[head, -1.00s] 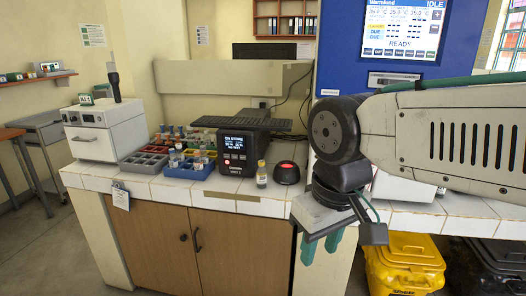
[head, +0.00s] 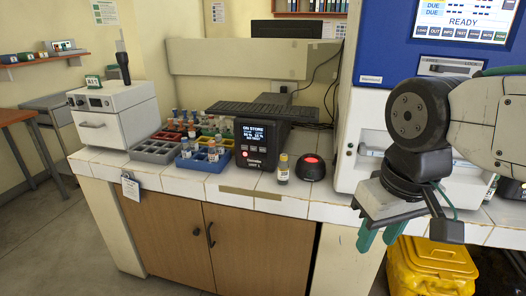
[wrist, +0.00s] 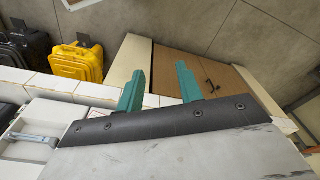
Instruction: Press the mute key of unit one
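A black box-shaped unit (head: 260,145) with a lit display (head: 255,132) stands on the white tiled bench, left of the middle in the head view. The small print under its display seems to read unit 1. A row of small keys (head: 253,149) lies below the display; their labels are too small to read, so I cannot tell which is mute. My gripper (head: 379,238) hangs at the bench's front edge, right of the unit and well apart from it. In the wrist view its two green fingers (wrist: 159,88) are apart with nothing between them. The unit is not in the wrist view.
A small vial (head: 283,170) and a black dome with a red top (head: 312,167) stand right of the unit. Blue (head: 203,161) and grey (head: 156,153) vial racks stand left of it. A keyboard (head: 262,112) lies behind. A yellow bin (head: 432,268) is below the bench.

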